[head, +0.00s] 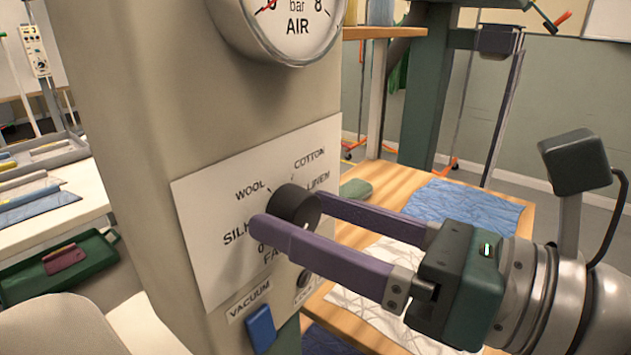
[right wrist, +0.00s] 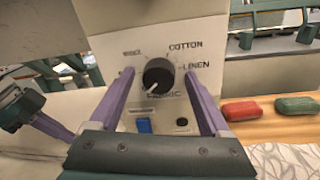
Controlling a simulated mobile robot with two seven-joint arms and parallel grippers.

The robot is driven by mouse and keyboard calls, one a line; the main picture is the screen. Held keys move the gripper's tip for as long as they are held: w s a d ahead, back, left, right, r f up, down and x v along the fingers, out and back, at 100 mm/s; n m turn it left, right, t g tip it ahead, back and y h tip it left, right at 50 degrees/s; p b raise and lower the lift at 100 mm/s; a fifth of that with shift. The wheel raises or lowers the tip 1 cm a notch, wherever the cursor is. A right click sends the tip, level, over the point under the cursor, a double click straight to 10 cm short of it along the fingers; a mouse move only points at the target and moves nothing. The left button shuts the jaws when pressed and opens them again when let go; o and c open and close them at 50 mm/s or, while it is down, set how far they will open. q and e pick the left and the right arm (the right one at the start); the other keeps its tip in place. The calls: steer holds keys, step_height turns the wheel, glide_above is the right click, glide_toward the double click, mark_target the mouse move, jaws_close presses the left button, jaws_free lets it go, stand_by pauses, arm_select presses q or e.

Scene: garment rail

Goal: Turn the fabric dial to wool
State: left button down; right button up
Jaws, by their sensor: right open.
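The fabric dial (head: 294,205) is a round black knob on a white plate (head: 205,210) with the words wool, cotton, linen and silk. In the right wrist view the dial (right wrist: 158,72) has a white pointer mark toward its lower left, away from wool at the upper left. My right gripper (head: 289,215) is open, its purple fingers on either side of the dial. I cannot tell whether they touch it. The near finger hides part of the silk and fabric lettering. A purple-fingered gripper, apparently my left (right wrist: 48,124), shows at the left of the right wrist view.
An air gauge (head: 285,22) sits above the plate on the beige column (head: 130,110). A blue switch (head: 260,325) marked vacuum and a small black knob (head: 304,280) are below. A wooden table (head: 385,180) with folded cloths stands behind; red and green items (right wrist: 248,109) lie on it.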

arm_select(q)
steer(key=shift+s+d, duration=0.1)
arm_select(e)
steer(key=shift+s, duration=0.1)
steer(key=shift+c, duration=0.3)
jaws_close()
steer(key=shift+m, duration=0.4)
arm_select(q)
steer(key=shift+r, duration=0.2)
arm_select(e)
steer(key=m, duration=0.4)
steer(key=shift+m, duration=0.3)
arm_select(q)
steer(key=shift+r+p, duration=0.45)
steer(key=shift+p, duration=0.25)
arm_select(e)
steer(key=m, duration=0.4)
steer(key=shift+m+t, duration=0.3)
arm_select(q)
steer(key=shift+r+p, duration=0.75)
arm_select(e)
steer(key=m, duration=0.5)
steer(key=shift+m+t, duration=0.3)
steer(key=shift+m, duration=0.1)
arm_select(q)
steer(key=shift+r+p, duration=0.75)
arm_select(e)
steer(key=shift+s+f+m+t, duration=0.1)
steer(key=shift+m+t, duration=0.2)
steer(key=shift+m, duration=2.4)
